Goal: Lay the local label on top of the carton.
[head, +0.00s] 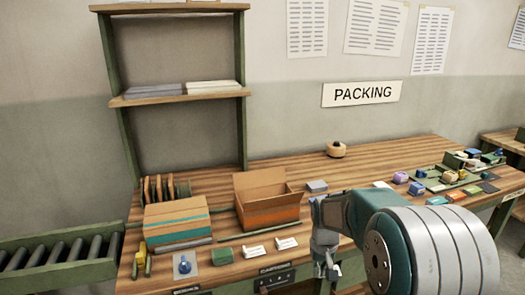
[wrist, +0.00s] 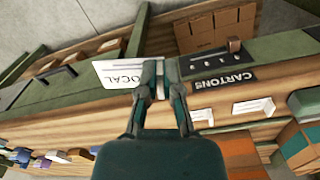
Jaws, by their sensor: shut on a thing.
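My gripper (head: 326,262) is above the front edge of the packing bench, right of the cartons. In the wrist view my gripper (wrist: 160,88) is shut on the local label (wrist: 118,74), a white card with "LOCAL" printed on it. In the head view I cannot make out the label. An open brown carton (head: 268,213) with an orange band and raised flaps stands mid-bench, left of my gripper and apart from it. Part of an orange-banded carton (wrist: 240,150) shows in the wrist view.
Two white cards (head: 253,251) (head: 287,243) lie in front of the open carton. A round wooden item (head: 337,149) stands at the back. Small coloured items (head: 455,175) crowd the right.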

